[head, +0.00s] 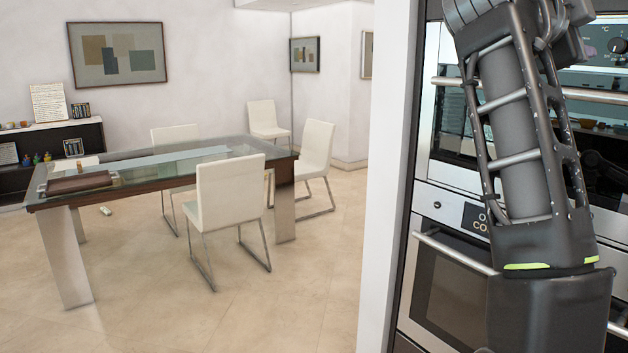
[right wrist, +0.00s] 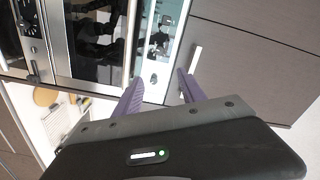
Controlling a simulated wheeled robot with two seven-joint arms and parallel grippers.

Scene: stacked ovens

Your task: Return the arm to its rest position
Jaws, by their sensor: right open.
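My right arm (head: 525,130) rises along the right side of the head view, in front of the stacked ovens, and hides part of them. Its fingers cannot be made out there. In the right wrist view my right gripper (right wrist: 158,88) shows two purple fingers spread apart with nothing between them. The ovens, tilted in that view, lie beyond the fingers. My left gripper is in neither view.
The upper oven (head: 455,100) and lower oven (head: 450,290) are shut, with bar handles. A white wall edge (head: 388,180) stands left of them. A glass-topped table (head: 150,170) with white chairs (head: 228,200) is farther left. Tiled floor (head: 300,280) between is clear.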

